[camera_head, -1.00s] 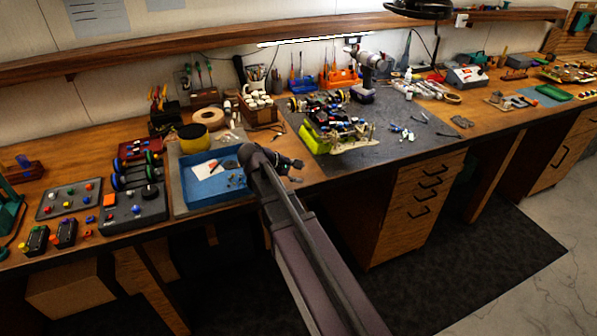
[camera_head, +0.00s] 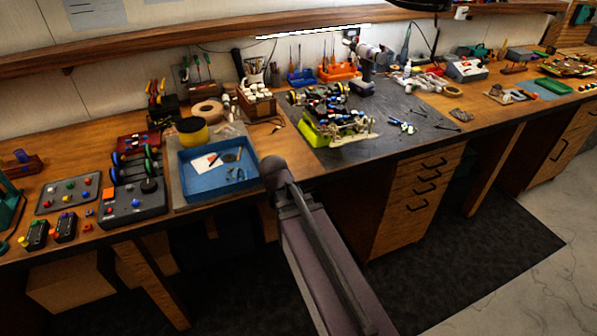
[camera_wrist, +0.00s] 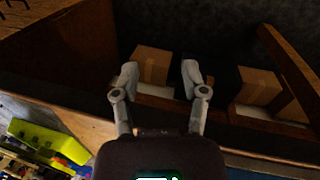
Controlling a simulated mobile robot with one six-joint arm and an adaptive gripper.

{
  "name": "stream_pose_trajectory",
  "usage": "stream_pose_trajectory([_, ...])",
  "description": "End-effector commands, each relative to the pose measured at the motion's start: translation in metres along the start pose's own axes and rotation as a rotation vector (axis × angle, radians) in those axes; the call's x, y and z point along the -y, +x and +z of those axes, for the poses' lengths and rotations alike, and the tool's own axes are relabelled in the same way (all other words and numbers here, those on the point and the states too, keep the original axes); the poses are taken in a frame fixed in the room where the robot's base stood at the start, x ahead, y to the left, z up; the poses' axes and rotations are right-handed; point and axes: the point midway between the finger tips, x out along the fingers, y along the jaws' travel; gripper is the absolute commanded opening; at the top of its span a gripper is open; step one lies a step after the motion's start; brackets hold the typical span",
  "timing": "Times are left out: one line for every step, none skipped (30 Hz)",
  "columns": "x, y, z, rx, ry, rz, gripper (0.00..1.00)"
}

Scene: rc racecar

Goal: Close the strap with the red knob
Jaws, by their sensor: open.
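The racecar (camera_head: 325,100) sits on the dark mat at the middle of the bench, with its yellow-green part (camera_head: 314,134) at the front left. That yellow-green part also shows at the lower left of the wrist view (camera_wrist: 45,141). I cannot make out the strap or its red knob in either view. My gripper (camera_wrist: 160,75) is open and empty in the wrist view, its fingers spread apart. It points toward the space under the bench, well away from the car. In the head view my arm ends near the bench's front edge and hides the gripper.
A blue tray (camera_head: 195,182) with small parts lies left of my arm. Control boxes (camera_head: 135,205) stand further left. Cardboard boxes (camera_wrist: 152,65) lie under the bench. Drawers (camera_head: 415,200) are below the mat (camera_head: 400,140). The mat's right part is mostly clear.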

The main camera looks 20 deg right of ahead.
Motion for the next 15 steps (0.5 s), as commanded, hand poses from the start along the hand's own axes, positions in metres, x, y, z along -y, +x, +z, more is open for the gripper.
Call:
stream_pose_trajectory([0.009, 0.000, 0.011, -0.004, 0.040, -0.047, 0.57])
stream_pose_trajectory([0.013, 0.000, 0.014, -0.005, 0.064, -0.073, 0.57])
stream_pose_trajectory([0.018, 0.000, 0.018, -0.007, 0.092, -0.106, 0.57])
stream_pose_trajectory([0.022, -0.001, 0.020, -0.007, 0.109, -0.126, 0.57])
stream_pose_trajectory([0.025, -0.001, 0.022, -0.007, 0.126, -0.146, 0.57])
stream_pose_trajectory([0.029, -0.002, 0.024, -0.007, 0.143, -0.167, 0.57])
stream_pose_trajectory([0.031, -0.002, 0.025, -0.006, 0.155, -0.179, 0.57])
stream_pose_trajectory([0.032, -0.002, 0.026, -0.006, 0.163, -0.189, 0.57])
stream_pose_trajectory([0.034, -0.002, 0.027, -0.006, 0.172, -0.200, 0.57])
stream_pose_trajectory([0.035, -0.003, 0.027, -0.006, 0.176, -0.204, 0.57])
stream_pose_trajectory([0.035, -0.003, 0.028, -0.006, 0.180, -0.208, 0.57])
stream_pose_trajectory([0.036, -0.003, 0.028, -0.005, 0.182, -0.210, 0.57])
stream_pose_trajectory([0.036, -0.003, 0.027, -0.005, 0.183, -0.211, 0.57])
stream_pose_trajectory([0.036, -0.003, 0.027, -0.005, 0.183, -0.211, 0.57])
stream_pose_trajectory([0.036, -0.003, 0.027, -0.005, 0.182, -0.211, 0.57])
